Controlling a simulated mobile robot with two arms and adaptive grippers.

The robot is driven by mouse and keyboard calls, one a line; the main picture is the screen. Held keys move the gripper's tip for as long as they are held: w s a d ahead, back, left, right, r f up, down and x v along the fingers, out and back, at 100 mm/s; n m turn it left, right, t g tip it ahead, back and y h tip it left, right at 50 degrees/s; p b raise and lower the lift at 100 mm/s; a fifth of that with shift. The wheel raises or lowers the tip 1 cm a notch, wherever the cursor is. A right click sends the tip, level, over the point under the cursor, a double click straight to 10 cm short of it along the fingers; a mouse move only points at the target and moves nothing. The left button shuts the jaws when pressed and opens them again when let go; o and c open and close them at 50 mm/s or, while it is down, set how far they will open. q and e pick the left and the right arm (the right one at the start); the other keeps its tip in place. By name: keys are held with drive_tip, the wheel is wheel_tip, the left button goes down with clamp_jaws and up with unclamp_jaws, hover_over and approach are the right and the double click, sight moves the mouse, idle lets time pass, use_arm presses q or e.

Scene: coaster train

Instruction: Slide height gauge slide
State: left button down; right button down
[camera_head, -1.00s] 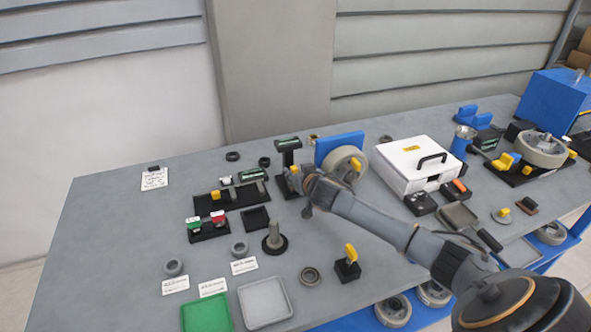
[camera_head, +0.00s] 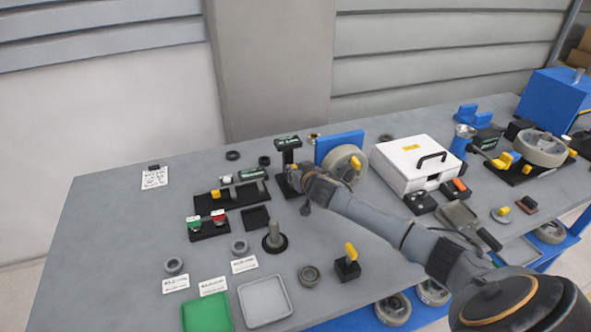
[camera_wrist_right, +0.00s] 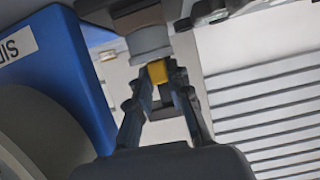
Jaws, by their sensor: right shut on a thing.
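The height gauge (camera_head: 288,145) stands upright near the back middle of the table, a dark post with a head that carries a small green display. My right gripper (camera_wrist_right: 161,82) is at the gauge. In the right wrist view its fingers are shut on the yellow grip of the gauge slide (camera_wrist_right: 158,72). My left gripper is in neither view.
A blue block with a grey wheel (camera_head: 343,160) stands close to the right of the gauge. A white case (camera_head: 408,163) is further right. A black tray with a yellow part (camera_head: 231,197) lies to the left. The table's left end is mostly clear.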

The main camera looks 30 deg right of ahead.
wheel_tip(320, 180, up, 2)
drive_tip(key=shift+r+p, duration=0.25)
drive_tip(key=shift+p, duration=0.7)
drive_tip(key=shift+w, duration=0.1)
drive_tip(key=c, duration=1.2)
unclamp_jaws()
drive_tip(key=shift+s, duration=0.2)
drive_tip(key=shift+s, duration=0.2)
drive_tip(key=v, duration=1.1)
drive_tip(key=shift+s+a+r, duration=0.15)
drive_tip(key=shift+s, duration=0.1)
